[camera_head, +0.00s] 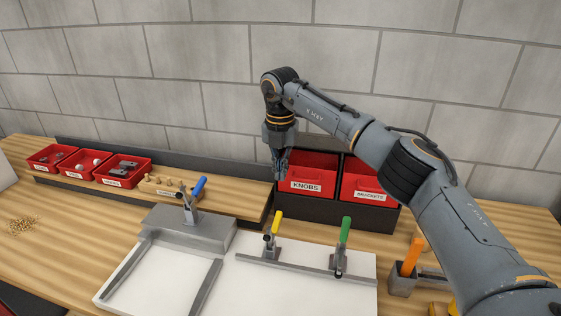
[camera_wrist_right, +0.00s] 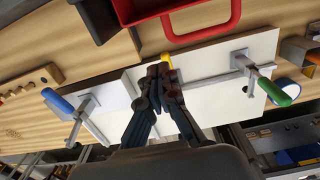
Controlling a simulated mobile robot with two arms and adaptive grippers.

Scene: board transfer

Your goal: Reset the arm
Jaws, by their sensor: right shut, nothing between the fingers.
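My right gripper (camera_head: 279,174) hangs pointing down, above the back of the bench and just left of the red KNOBS bin (camera_head: 308,187). Its fingers are shut and empty in the right wrist view (camera_wrist_right: 160,85). Below it lies the white board (camera_head: 300,286), with a yellow-handled clamp (camera_head: 274,232) and a green-handled clamp (camera_head: 343,240) at its back rail. A blue-handled clamp (camera_head: 192,198) stands on a grey block (camera_head: 190,228) to the left. My left gripper is not in view.
A red BRACKETS bin (camera_head: 370,190) stands beside the KNOBS bin. An orange-handled tool (camera_head: 411,256) stands in a grey holder at right.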

